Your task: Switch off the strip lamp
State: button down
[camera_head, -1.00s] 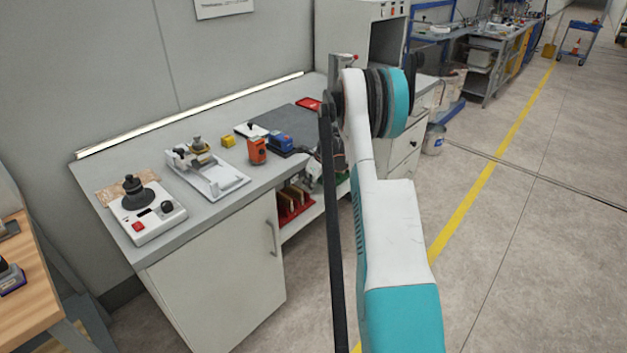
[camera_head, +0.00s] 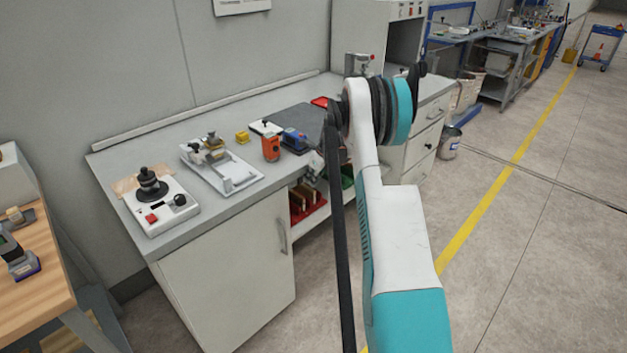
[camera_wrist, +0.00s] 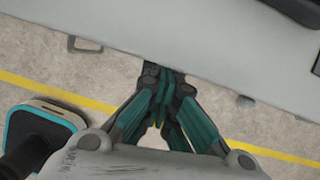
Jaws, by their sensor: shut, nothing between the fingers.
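The strip lamp (camera_head: 205,109) is a long thin bar along the back edge of the grey workbench (camera_head: 225,212), against the wall. It looks dull white and unlit. My gripper (camera_wrist: 162,75) shows in the wrist view with its dark and teal fingers together and nothing between them. Its tips are at the front edge of a light grey surface; whether they touch it I cannot tell. In the head view my arm mostly hides the gripper, near the bench's front edge. No switch for the lamp can be made out clearly.
On the bench stand a white control box (camera_head: 162,207) with a black knob, a white tray fixture (camera_head: 235,178), an orange device (camera_head: 270,148) and a blue device (camera_head: 295,139). A wooden table (camera_head: 35,285) is at the left.

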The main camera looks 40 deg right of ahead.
jog(key=shift+d, duration=0.1)
jog(key=shift+d, duration=0.65)
jog(key=s+d+r+p, duration=0.1)
jog(key=s+r+p, duration=0.1)
jog(key=s+r, duration=0.5)
jog(key=shift+v, duration=1.15)
jog(key=shift+w+d, duration=0.15)
jog(key=shift+w, duration=0.05)
